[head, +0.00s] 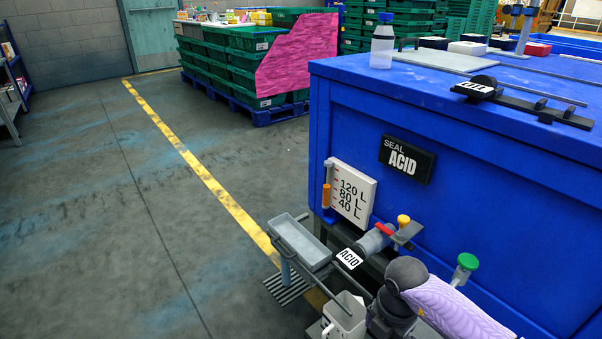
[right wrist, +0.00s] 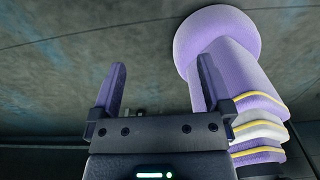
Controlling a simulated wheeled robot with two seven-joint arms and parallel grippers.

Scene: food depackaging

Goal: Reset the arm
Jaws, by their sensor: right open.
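My right arm (head: 445,305), lilac with a dark joint, comes in from the lower right of the head view, in front of the blue tank (head: 450,185). My right gripper (right wrist: 160,78) shows in the right wrist view with its two purple fingers spread apart. Nothing is between the fingers. Dark floor (right wrist: 60,60) lies beyond them. In the head view its fingertips cannot be made out. My left gripper is in neither view.
Close to my right arm are a grey tray (head: 300,243), a valve with an ACID tag (head: 348,258), a green-capped knob (head: 467,262) and a white container (head: 342,320). Green crates (head: 230,62) stand on a blue pallet behind.

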